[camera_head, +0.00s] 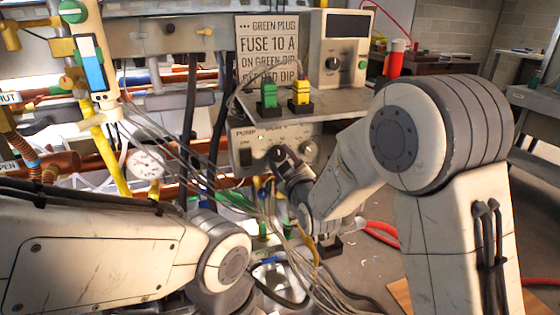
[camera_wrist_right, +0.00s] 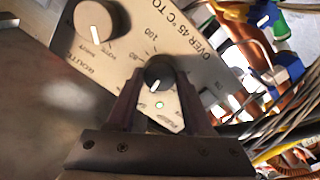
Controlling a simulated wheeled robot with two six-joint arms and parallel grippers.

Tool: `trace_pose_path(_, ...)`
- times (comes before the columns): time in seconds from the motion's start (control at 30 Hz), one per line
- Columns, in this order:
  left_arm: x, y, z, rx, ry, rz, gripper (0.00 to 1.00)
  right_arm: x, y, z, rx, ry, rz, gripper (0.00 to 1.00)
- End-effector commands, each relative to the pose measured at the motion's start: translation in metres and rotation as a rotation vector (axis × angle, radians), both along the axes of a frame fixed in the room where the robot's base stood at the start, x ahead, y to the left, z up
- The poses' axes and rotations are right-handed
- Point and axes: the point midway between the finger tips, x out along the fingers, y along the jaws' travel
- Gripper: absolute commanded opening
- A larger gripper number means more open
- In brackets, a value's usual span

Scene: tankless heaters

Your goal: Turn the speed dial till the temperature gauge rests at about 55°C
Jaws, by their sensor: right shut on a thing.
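The speed dial (camera_wrist_right: 158,72) is a small black knob with a white pointer line on a light panel marked PUMP. In the right wrist view, my right gripper (camera_wrist_right: 157,84) has one finger on each side of this knob and is shut on it. In the head view, my right gripper (camera_head: 281,160) reaches the panel front and mostly hides the knob. A round white gauge (camera_head: 147,163) stands left of the panel among the pipes; its reading is too small to tell. My left arm crosses the lower left, with its gripper out of sight.
A second, beige knob (camera_wrist_right: 97,20) sits on the same panel (camera_head: 242,161). A green plug (camera_head: 268,94) and a yellow plug (camera_head: 300,92) stand on the shelf above. Loose grey cables hang left of the panel. A red-capped bottle (camera_head: 395,60) stands behind.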

Motion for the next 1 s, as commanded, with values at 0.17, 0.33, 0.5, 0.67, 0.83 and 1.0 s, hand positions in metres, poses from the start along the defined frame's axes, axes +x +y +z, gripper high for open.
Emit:
trace_pose_path(0.17,0.0,0.0,-0.0019,0.0,0.0,0.0,0.0,-0.0004,0.0008,0.0001,-0.028,-0.009,0.001,0.0)
trace_pose_path(0.33,0.0,0.0,-0.0018,0.0,0.0,0.0,0.0,-0.0004,0.0009,0.0003,-0.033,-0.01,0.002,0.0)
trace_pose_path(0.5,0.0,0.0,-0.0017,0.0,0.0,0.0,0.0,-0.0004,0.0009,0.0003,-0.032,-0.01,0.002,0.0)
trace_pose_path(0.67,0.0,0.0,-0.0017,0.0,0.0,0.0,0.0,-0.0004,0.0009,0.0003,-0.031,-0.01,0.001,0.81)
trace_pose_path(0.83,0.0,0.0,-0.0018,0.0,0.0,0.0,0.0,-0.0002,0.0004,0.0001,-0.032,-0.01,0.001,0.81)
trace_pose_path(1.0,0.0,0.0,-0.0017,0.0,0.0,0.0,0.0,-0.0022,-0.0004,0.0002,-0.031,-0.009,0.001,0.81)
